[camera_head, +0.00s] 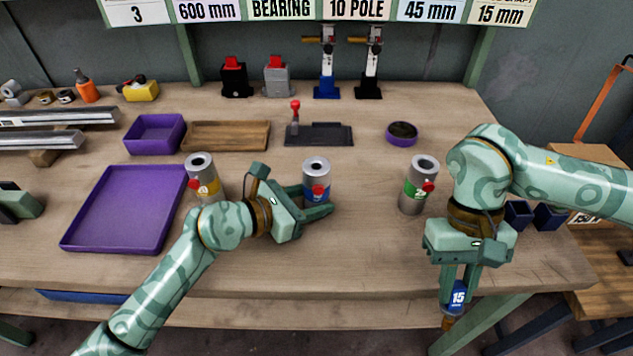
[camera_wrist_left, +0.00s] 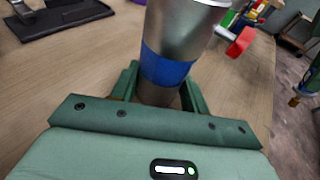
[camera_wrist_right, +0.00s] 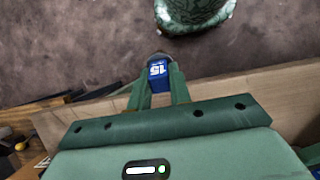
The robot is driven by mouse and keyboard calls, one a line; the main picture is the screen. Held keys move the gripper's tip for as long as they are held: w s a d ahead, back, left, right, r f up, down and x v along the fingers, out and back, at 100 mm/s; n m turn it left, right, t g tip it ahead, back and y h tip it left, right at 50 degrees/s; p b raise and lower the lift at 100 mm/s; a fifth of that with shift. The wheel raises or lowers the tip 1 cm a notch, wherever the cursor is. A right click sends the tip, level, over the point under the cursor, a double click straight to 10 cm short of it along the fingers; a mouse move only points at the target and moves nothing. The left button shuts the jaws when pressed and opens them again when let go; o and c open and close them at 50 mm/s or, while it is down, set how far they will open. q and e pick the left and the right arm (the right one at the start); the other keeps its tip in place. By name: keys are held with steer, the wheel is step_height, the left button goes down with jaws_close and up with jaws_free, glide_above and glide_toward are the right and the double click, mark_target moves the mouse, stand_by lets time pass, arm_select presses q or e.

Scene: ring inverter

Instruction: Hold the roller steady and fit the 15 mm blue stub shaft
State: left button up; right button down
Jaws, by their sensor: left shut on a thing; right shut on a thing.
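A silver roller with a blue band (camera_head: 317,172) stands upright on the bench in the middle of the head view. My left gripper (camera_head: 318,203) is shut around its lower part. In the left wrist view the blue-banded roller (camera_wrist_left: 176,50) sits between the fingers, with a red knob at its side. My right gripper (camera_head: 459,284) points down at the bench's front edge, right of the roller. It is shut on the blue stub shaft marked 15 (camera_head: 458,298). The shaft also shows between the fingertips in the right wrist view (camera_wrist_right: 159,71).
A yellow-banded roller (camera_head: 202,172) and a green-banded roller (camera_head: 418,186) stand on either side. A purple tray (camera_head: 125,210) lies at the left. A black fixture with a red knob (camera_head: 319,134) and a purple round dish (camera_head: 402,132) are behind. The front middle of the bench is clear.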

stand_by(0.8)
steer(key=w+a+r+m+t, duration=0.5)
steer(key=w+a+r, duration=1.4)
steer(key=a+r, duration=0.1)
steer(key=shift+w+a+r, duration=0.25)
steer(key=shift+a+r, duration=0.1)
steer(key=shift+r, duration=0.4)
steer(key=shift+f, duration=2.95)
steer(key=shift+s+f, duration=0.1)
steer(key=shift+f, duration=2.55)
steer(key=c, duration=1.2)
jaws_free()
